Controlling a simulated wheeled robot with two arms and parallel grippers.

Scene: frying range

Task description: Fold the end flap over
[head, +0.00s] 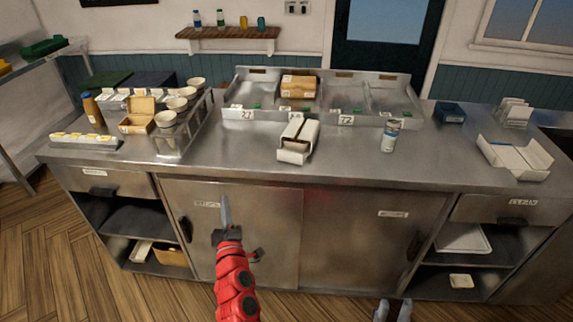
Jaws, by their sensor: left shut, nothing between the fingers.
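A long white carton (298,138) lies on the steel counter near the middle, its near end towards me. A pale end flap (292,156) shows at that near end; its exact angle is too small to tell. My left gripper (225,202), on the red arm, is shut and empty. It is in front of the cabinet doors, below and left of the carton, apart from it. My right gripper (393,306) shows only as two grey fingers at the bottom edge, with a gap between them. It is open, empty and far from the carton.
A can (390,135) stands right of the carton. An open white box (515,158) lies at the far right. A steel rack (240,113) stands behind. Bowls (177,104) and an open brown box (138,122) sit left. The counter's front strip is mostly clear.

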